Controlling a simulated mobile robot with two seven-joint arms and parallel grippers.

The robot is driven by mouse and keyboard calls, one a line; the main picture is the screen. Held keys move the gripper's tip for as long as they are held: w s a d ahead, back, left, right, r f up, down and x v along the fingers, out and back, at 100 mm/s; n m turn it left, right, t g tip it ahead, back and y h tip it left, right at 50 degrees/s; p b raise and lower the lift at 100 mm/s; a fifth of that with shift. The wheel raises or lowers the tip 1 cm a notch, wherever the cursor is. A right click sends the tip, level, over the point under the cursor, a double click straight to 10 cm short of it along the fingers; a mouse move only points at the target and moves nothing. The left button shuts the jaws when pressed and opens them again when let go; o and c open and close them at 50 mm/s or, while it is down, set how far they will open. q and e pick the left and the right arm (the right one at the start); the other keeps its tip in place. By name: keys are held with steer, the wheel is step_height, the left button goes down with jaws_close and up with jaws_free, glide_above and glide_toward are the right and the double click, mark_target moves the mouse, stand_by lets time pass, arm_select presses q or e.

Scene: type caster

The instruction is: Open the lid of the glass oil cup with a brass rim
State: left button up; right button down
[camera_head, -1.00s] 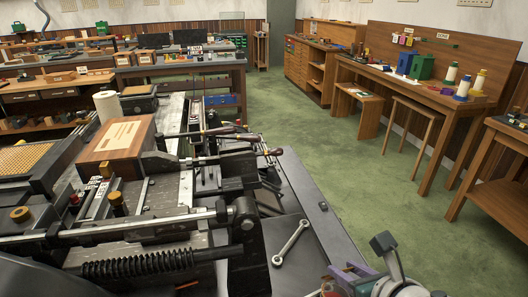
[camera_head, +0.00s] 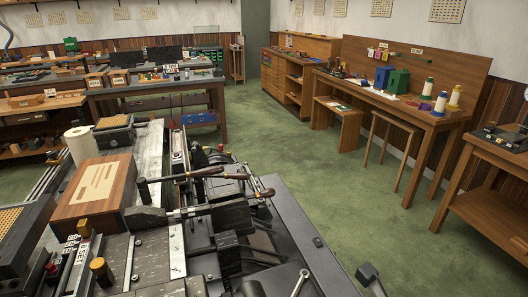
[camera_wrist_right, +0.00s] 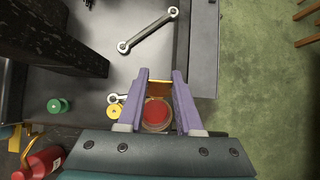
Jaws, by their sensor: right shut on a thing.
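In the right wrist view, a round cup (camera_wrist_right: 157,113) with a red inside or top and a pale rim sits between the purple fingers of my right gripper (camera_wrist_right: 161,78). A brass-coloured piece (camera_wrist_right: 160,88) spans the gap between the fingers, at the cup's far edge. The fingers appear closed on this piece. I cannot tell for sure whether it is the lid or part of the rim. In the head view, only a dark part of my right arm shows at the bottom edge; the cup is out of sight there. My left gripper is not in view.
A green-capped item (camera_wrist_right: 57,105), a small yellow ring (camera_wrist_right: 114,111) and a red container (camera_wrist_right: 42,164) are left of the cup. Green floor (camera_head: 350,205) is open to the right.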

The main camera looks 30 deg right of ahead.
steer(key=shift+w+d, duration=0.1)
steer(key=shift+w, duration=0.1)
stand_by(0.3)
steer(key=c, duration=0.6)
jaws_free()
steer(key=shift+o, duration=0.2)
steer(key=p+v, duration=0.7)
steer(key=v, duration=0.3)
